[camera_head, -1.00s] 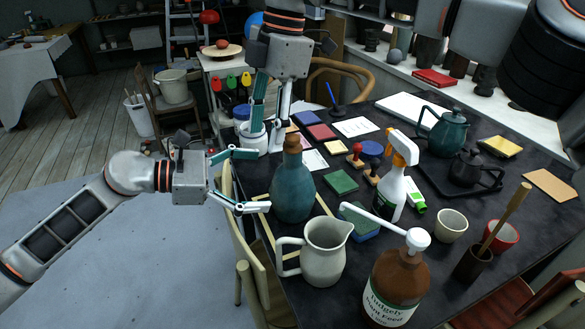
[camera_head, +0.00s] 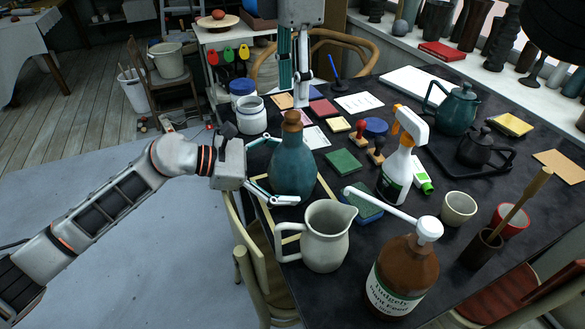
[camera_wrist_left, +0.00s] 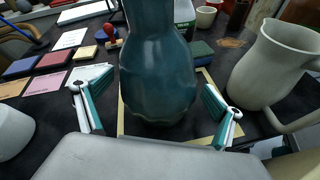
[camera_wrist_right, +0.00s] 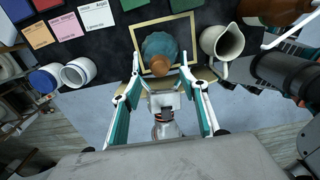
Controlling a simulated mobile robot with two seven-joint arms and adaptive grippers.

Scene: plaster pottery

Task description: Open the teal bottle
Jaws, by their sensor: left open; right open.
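The teal bottle (camera_head: 292,166) stands upright near the table's left edge, with a brown stopper (camera_head: 292,121) in its neck. In the left wrist view the bottle (camera_wrist_left: 157,70) stands between the spread fingers of my left gripper (camera_wrist_left: 158,112), which is open around its lower body. In the head view my left gripper (camera_head: 278,170) reaches in from the left. My right gripper (camera_wrist_right: 165,78) is open and points down from above; in its wrist view the bottle (camera_wrist_right: 158,45) and stopper (camera_wrist_right: 162,65) lie between or just beyond its fingertips. In the head view my right gripper (camera_head: 294,96) is behind the bottle.
A cream pitcher (camera_head: 326,236) stands close in front of the bottle. A brown pump bottle (camera_head: 401,277) and a white spray bottle (camera_head: 397,170) stand to the right. A white jar (camera_head: 252,116) is behind left. A wooden frame (camera_head: 264,222) lies around the bottle's base.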

